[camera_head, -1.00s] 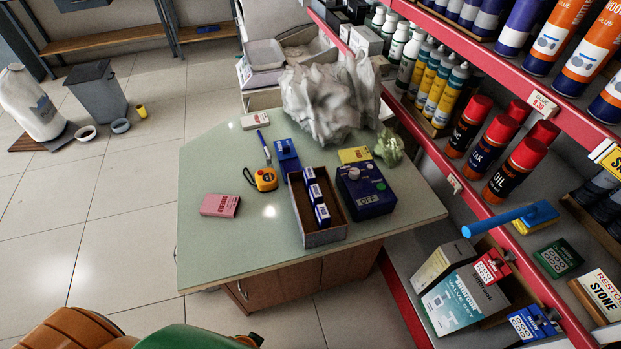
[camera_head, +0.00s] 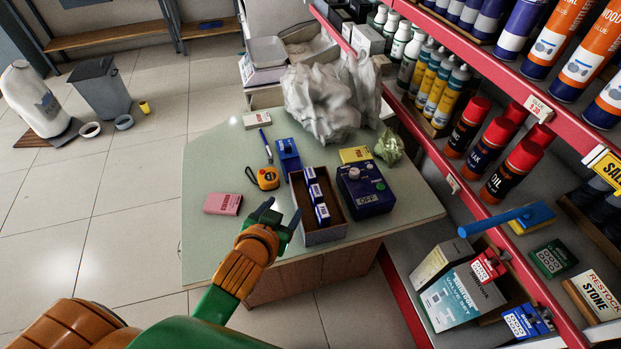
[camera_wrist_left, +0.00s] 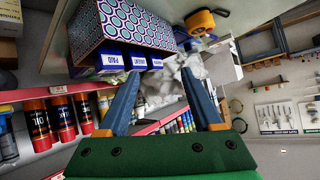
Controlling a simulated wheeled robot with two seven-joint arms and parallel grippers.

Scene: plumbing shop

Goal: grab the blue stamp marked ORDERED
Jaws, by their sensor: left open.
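Three blue stamps with white labels stand in a row in an open box (camera_head: 325,236) on the table; they show in the head view at the far stamp (camera_head: 310,175), the middle stamp (camera_head: 316,193) and the near stamp (camera_head: 322,214). In the left wrist view the labels of the stamps (camera_wrist_left: 111,60) show; one seems to read PAID, and I cannot tell which reads ORDERED. My left gripper (camera_head: 281,211) is open and empty, left of the box's near end and apart from the stamps. Its two fingers also show in the left wrist view (camera_wrist_left: 160,76). My right gripper is out of view.
A blue device marked OFF (camera_head: 365,190) stands right of the box. A blue item (camera_head: 287,155), an orange tape measure (camera_head: 264,178) and a pink block (camera_head: 223,204) lie left of it. Crumpled paper (camera_head: 325,100) is behind. Red-edged shelves (camera_head: 460,190) rise at the right.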

